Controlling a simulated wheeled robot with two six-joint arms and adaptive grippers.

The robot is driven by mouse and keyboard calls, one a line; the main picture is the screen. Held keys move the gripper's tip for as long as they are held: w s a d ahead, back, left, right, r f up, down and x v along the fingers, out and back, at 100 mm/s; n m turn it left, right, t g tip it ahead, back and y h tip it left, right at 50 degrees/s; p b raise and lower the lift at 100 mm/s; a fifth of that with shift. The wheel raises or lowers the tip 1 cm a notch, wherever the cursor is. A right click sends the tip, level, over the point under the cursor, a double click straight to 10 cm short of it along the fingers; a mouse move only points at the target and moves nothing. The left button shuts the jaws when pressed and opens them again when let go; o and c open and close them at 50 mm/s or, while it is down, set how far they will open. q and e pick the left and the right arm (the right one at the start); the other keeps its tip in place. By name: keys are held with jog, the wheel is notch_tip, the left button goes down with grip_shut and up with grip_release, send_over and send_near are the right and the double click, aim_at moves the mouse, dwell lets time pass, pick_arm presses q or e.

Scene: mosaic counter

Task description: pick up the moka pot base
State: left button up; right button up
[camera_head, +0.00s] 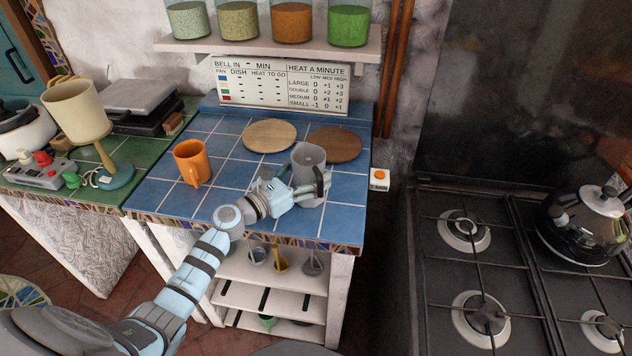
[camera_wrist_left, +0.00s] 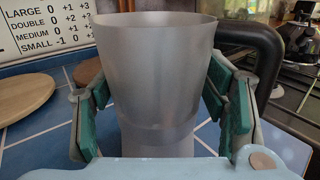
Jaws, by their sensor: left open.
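The moka pot base (camera_head: 308,160) is a grey metal vessel with a wide open top. It stands upright on the blue tiled counter (camera_head: 228,178), near its right side. My left gripper (camera_head: 303,186) is open around it, with one finger on each side. In the left wrist view the moka pot base (camera_wrist_left: 155,70) fills the middle between the green finger pads of my left gripper (camera_wrist_left: 160,105). A gap shows beside each pad at the height of the upper fingers; the lower part of the base is partly hidden by my gripper. My right gripper is not in view.
An orange mug (camera_head: 191,163) stands to the left. A light wooden disc (camera_head: 269,135) and a darker one (camera_head: 337,145) lie behind the base. A heat chart (camera_head: 281,84) stands at the back. A black stove (camera_head: 465,275) with a glass kettle (camera_head: 585,228) is at right.

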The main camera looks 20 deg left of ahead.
pick_arm(q)
jog(key=shift+w+d+f, duration=0.1)
jog(key=shift+w+f, duration=0.25)
jog(key=shift+w, duration=0.2)
jog(key=shift+s+a+r, duration=0.3)
jog(key=shift+s, duration=0.3)
jog(key=c, duration=1)
jog(key=shift+w, duration=0.15)
grip_shut()
jog(key=shift+w+f, duration=0.1)
jog(key=shift+w, duration=0.05)
jog(key=shift+d, duration=0.1)
